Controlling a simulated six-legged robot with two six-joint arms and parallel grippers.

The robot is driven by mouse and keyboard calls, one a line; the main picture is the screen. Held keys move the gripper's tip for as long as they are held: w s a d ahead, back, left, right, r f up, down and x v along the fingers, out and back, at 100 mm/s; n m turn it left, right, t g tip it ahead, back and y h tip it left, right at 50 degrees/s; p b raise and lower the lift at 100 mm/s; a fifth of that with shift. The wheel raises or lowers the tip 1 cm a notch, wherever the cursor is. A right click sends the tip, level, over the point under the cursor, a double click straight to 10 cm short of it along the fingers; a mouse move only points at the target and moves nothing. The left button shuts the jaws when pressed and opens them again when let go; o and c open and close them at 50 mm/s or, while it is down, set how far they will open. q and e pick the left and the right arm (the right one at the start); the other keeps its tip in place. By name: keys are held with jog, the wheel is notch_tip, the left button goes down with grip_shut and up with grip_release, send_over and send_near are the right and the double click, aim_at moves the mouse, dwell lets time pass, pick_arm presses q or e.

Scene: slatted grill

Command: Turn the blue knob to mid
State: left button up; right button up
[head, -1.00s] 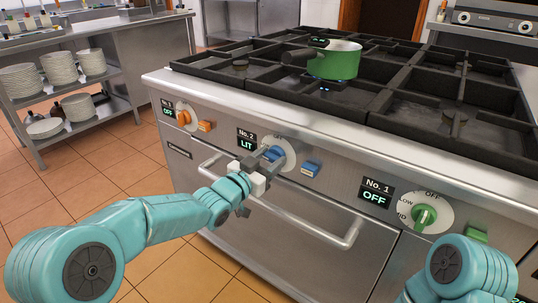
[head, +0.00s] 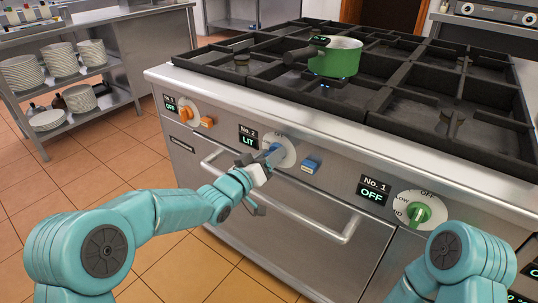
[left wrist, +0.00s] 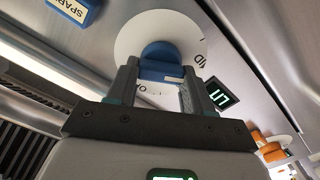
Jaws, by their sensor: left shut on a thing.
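The blue knob (head: 273,150) sits on a white dial on the stove front, beside the No. 2 display (head: 248,142) reading LIT. My left gripper (head: 267,158) is shut on the blue knob. In the left wrist view the knob (left wrist: 160,62) is between the two fingers (left wrist: 157,88). The dial (left wrist: 127,40) shows part of the MID mark at its right side and another partly covered mark near the fingers. The knob's pointer is hard to read. My right gripper is out of view; only part of its arm shows at lower right.
A blue spark button (head: 311,165) is just right of the dial. The oven handle (head: 290,213) runs below. A green knob (head: 418,211) with No. 1 OFF is at right, an orange knob (head: 187,115) at left. A green pot (head: 337,60) stands on the grates.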

pick_arm(q)
jog(key=shift+r, duration=0.3)
jog(key=o, duration=0.9)
jog(key=shift+o, duration=0.7)
jog(key=shift+w+f, duration=0.1)
jog(key=shift+f, duration=0.1)
jog(key=p+v, duration=0.1)
jog(key=v, duration=1.5)
jog(key=shift+s, duration=0.25)
jog(key=shift+a, duration=0.1)
